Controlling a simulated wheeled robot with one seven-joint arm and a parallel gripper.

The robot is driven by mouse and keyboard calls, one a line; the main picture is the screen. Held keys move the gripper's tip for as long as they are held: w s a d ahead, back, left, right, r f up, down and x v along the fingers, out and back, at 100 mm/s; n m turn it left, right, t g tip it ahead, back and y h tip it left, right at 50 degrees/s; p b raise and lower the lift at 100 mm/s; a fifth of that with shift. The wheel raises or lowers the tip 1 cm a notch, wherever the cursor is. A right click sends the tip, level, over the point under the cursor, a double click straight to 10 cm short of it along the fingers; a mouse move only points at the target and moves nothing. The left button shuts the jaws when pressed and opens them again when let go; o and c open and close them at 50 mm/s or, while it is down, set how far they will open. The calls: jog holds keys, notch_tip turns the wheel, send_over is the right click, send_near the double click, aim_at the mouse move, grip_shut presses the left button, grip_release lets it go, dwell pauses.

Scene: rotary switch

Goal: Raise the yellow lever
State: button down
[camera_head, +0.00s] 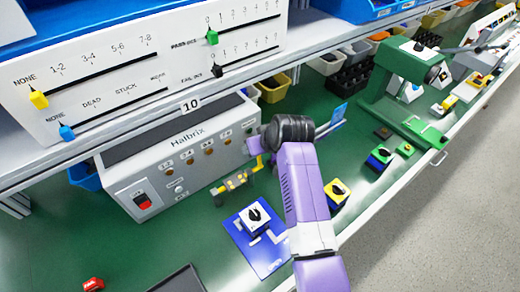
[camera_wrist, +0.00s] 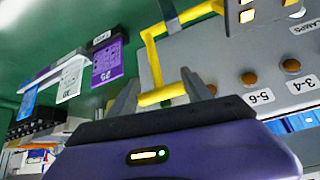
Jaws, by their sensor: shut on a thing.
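The yellow lever (camera_wrist: 163,94) is a bent yellow bar beside the grey Halbrix box (camera_wrist: 230,62). In the wrist view, my gripper (camera_wrist: 162,91) has its two grey fingers on either side of the lever's end bar and is shut on it. In the head view, the yellow lever (camera_head: 236,182) shows low at the front of the box, left of my purple arm. My wrist hides most of the gripper there.
The box's front (camera_head: 190,150) has several orange-brown knobs and a red switch. A blue plate with a rotary switch (camera_head: 254,216) lies in front. A shelf with slider panels (camera_head: 150,60) hangs above. A green machine (camera_head: 400,85) stands at the right.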

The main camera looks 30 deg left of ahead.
jog(key=shift+a, duration=0.4)
jog(key=shift+c, duration=2.4)
grip_release()
jog(key=shift+s+d+r, duration=0.1)
jog(key=shift+d+r, duration=0.25)
jog(key=shift+r, duration=0.05)
jog(key=v, duration=0.6)
jog(key=shift+s+r+b, duration=0.15)
jog(key=shift+r+b, duration=0.1)
jog(key=shift+b, duration=0.05)
jog(key=shift+d, duration=0.15)
